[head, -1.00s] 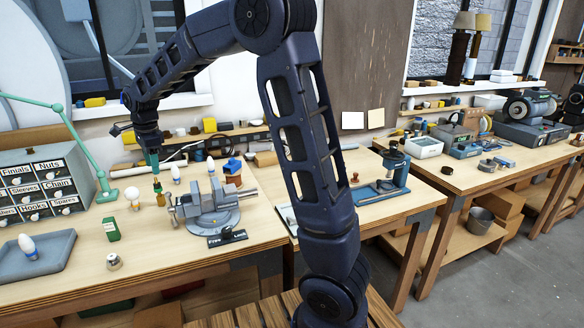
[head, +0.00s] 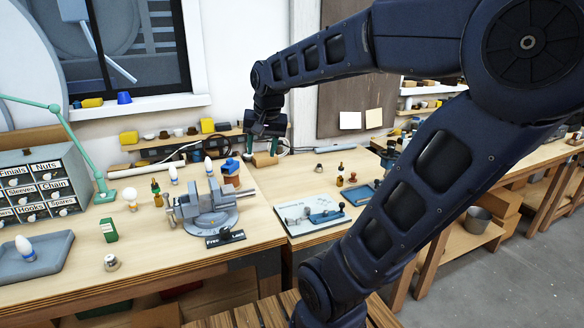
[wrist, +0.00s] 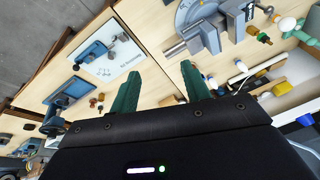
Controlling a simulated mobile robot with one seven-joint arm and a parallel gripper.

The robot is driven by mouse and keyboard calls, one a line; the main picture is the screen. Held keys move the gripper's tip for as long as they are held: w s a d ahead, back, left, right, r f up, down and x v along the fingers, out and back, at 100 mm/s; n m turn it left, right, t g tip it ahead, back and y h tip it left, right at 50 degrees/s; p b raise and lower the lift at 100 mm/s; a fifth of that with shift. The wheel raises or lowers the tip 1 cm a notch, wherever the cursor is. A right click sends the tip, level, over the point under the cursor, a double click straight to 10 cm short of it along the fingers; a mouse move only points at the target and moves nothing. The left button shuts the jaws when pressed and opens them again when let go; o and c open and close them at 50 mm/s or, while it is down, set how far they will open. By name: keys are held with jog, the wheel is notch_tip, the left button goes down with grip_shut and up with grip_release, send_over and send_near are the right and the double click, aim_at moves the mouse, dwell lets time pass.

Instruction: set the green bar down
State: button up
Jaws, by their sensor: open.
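A small green bar (head: 109,229) stands upright on the left workbench in the head view, left of the grey vise (head: 205,208). My gripper (head: 263,142) hangs pointing down near the back of the benches, right of the vise and well apart from the green bar. In the wrist view its two green fingers (wrist: 161,72) are spread with nothing between them. The vise (wrist: 200,28) also shows there, beyond the fingers.
A white board with tools (head: 312,218) lies right of the vise, with a blue tray (head: 362,196) behind it. A grey tray with a bulb (head: 58,262) and a small metal socket (head: 111,263) are at the left. Bare bench lies around the green bar.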

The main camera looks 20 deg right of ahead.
jog(key=s+d+f+n+t, duration=0.1)
jog(key=s+d+f+n, duration=0.2)
jog(key=s, duration=0.6)
jog(key=shift+d+n+h, duration=0.3)
jog(key=shift+d+h, duration=0.1)
jog(key=shift+d, duration=0.8)
jog(key=shift+f, duration=0.1)
